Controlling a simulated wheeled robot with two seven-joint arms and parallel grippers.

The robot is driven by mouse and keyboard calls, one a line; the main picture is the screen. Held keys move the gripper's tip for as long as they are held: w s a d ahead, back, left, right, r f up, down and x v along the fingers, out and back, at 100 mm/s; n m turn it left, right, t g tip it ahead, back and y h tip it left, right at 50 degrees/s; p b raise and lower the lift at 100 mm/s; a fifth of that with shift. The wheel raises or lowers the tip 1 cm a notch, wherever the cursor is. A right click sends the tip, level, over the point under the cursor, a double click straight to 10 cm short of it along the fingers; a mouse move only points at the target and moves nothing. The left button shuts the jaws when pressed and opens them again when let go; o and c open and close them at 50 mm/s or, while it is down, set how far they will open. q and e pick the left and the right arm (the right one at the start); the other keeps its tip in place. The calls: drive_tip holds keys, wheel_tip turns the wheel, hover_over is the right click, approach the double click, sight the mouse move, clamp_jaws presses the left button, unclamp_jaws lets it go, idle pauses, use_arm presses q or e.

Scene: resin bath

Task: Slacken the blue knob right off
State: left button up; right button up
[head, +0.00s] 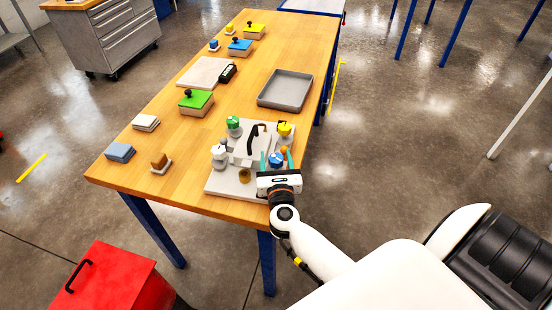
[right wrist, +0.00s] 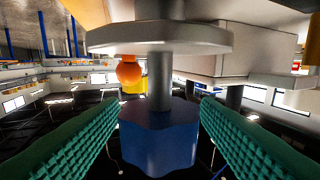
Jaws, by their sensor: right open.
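The blue knob (head: 276,160) sits at the near right of a pale plate (head: 222,181) on the wooden table. In the right wrist view the blue knob (right wrist: 158,142) is lobed, on a grey stem (right wrist: 159,88) with a pale round flange. My right gripper (head: 277,165) is open around the knob, with one teal ribbed finger on each side. In the right wrist view gaps show between the fingers and the knob, so it is not gripped. My left gripper does not show.
Green (head: 233,121), yellow (head: 285,129) and white (head: 219,151) knobs share the plate, with a black handle (head: 253,138) between them. An orange ball (right wrist: 129,72) is close behind the blue knob. A grey tray (head: 269,101) lies beyond.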

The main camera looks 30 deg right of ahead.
drive_tip(key=c, duration=1)
